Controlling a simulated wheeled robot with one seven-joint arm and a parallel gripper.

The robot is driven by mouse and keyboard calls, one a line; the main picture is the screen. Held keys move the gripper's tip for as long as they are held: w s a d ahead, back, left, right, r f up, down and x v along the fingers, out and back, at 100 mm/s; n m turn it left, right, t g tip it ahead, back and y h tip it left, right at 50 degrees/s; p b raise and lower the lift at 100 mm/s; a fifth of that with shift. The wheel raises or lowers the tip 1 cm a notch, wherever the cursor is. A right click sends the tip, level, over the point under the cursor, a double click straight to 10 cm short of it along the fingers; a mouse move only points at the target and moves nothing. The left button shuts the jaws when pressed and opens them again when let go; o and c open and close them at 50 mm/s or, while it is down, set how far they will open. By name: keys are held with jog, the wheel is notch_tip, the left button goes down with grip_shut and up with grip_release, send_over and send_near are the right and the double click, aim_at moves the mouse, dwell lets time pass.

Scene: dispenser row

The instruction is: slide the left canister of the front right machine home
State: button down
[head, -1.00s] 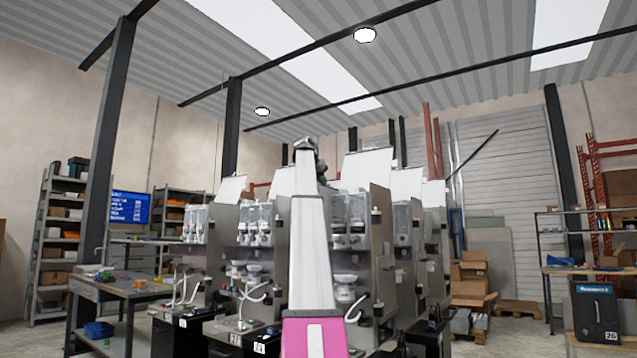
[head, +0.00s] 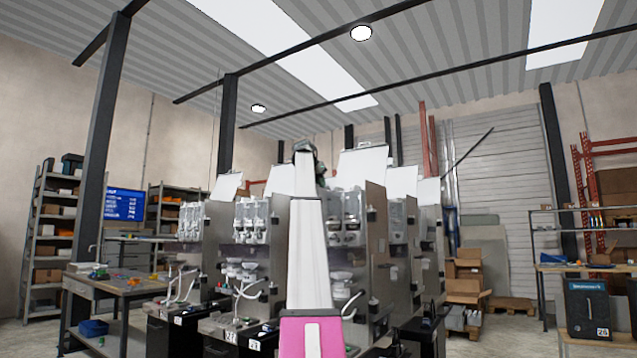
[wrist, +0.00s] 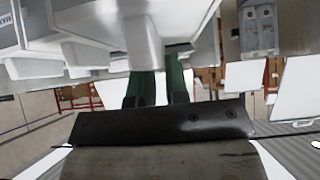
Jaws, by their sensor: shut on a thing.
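The front right machine (head: 376,222) stands in the middle of the head view, partly hidden behind my raised white and pink arm. Its clear canisters (head: 352,214) show at its upper front, to the right of my arm. In the wrist view my gripper (wrist: 159,88), with green fingers and dark pads, is shut on a pale canister part (wrist: 143,45) at the top middle. The canister's far end runs out of the picture, so how deep it sits in the machine cannot be seen. The fingertips are partly hidden behind this part.
Other dispenser machines (head: 243,240) stand close on the left, several with raised lids. More pale canister undersides (wrist: 85,55) lie close to my fingers on the left in the wrist view. A workbench (head: 118,290) is at the left, and cardboard boxes (head: 465,275) are at the back right.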

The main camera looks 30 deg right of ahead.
jog(key=shift+d+f, duration=0.1)
jog(key=shift+f, duration=0.05)
jog(key=shift+f, duration=0.5)
jog(key=c, duration=1.1)
grip_release()
jog(key=shift+o, duration=0.2)
jog(key=v, duration=1)
jog(key=shift+a+r, duration=0.25)
jog(key=shift+a, duration=0.1)
jog(key=shift+s+f, duration=0.1)
jog(key=shift+f, duration=0.1)
jog(key=c, duration=0.7)
jog(key=s+a+f, duration=0.1)
jog(key=a+f, duration=0.3)
jog(key=f, duration=0.5)
jog(key=s+a+f+h, duration=0.1)
jog(key=s+a+f, duration=0.1)
jog(key=f, duration=0.8)
jog(key=s+a+f+t+h, duration=0.1)
jog(key=s+a+f, duration=0.1)
jog(key=a+f, duration=0.3)
jog(key=shift+a+f, duration=0.15)
jog(key=shift+f, duration=1)
jog(key=shift+a+f, duration=0.2)
jog(key=shift+f, duration=0.95)
grip_shut()
jog(key=w+d, duration=0.2)
jog(key=d, duration=0.4)
jog(key=shift+w, duration=0.3)
